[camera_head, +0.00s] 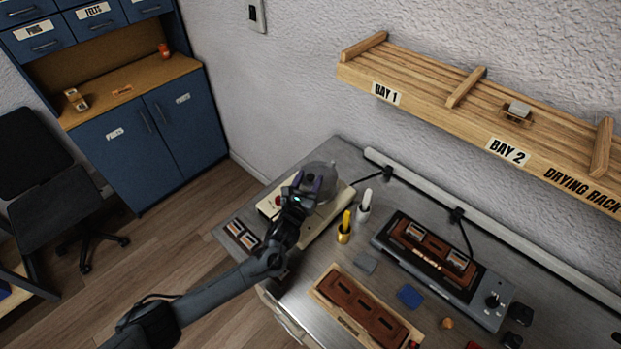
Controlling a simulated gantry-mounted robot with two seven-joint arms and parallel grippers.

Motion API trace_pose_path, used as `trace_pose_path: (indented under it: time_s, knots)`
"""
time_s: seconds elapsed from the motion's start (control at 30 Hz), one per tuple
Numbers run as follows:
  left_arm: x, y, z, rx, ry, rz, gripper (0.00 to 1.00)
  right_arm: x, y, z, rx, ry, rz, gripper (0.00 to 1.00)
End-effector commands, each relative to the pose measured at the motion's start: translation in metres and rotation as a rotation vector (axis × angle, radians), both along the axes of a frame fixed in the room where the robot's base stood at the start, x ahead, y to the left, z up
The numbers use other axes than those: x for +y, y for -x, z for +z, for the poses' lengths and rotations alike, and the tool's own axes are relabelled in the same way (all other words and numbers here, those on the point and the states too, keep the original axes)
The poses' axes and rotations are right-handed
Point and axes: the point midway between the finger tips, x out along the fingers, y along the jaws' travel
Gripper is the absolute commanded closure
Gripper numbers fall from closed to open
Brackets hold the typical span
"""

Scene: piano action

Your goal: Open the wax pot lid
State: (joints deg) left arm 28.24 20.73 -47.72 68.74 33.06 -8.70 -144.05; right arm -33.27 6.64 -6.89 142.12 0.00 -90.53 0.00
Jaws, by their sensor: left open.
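The wax pot (333,203) stands at the left back of the grey workbench, a cream base with a rounded grey lid (321,172) on it. The lid looks down, but my gripper hides part of it. My left gripper (308,183) is over the near side of the lid, its dark, purple-tinged fingers open and spread. I cannot tell whether the fingers touch the lid. My right gripper is not in view.
A yellow marker holder (344,232) and a white one (363,208) stand just right of the pot. A brown slotted tray (362,306) and a black device (440,265) lie farther right. The wooden drying rack (470,100) hangs on the wall above.

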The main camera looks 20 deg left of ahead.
Motion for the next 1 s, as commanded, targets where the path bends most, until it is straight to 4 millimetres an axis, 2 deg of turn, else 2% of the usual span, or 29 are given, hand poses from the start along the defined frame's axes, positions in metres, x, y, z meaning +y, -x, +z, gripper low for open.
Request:
trace_pose_path:
  time_s: [0.2,0.53,0.87,1.0]
  knots:
    - [0.0,-0.014,0.0,0.0,0.001,0.0,0.47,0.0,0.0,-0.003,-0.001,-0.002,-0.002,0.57]
    - [0.0,-0.016,0.0,0.001,0.001,-0.001,0.47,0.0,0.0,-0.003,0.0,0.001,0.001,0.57]
    - [0.0,-0.016,0.0,0.001,0.001,-0.001,0.98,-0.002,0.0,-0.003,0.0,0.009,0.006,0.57]
    - [0.0,-0.016,0.0,0.001,0.001,-0.001,1.0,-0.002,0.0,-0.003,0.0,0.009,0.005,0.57]
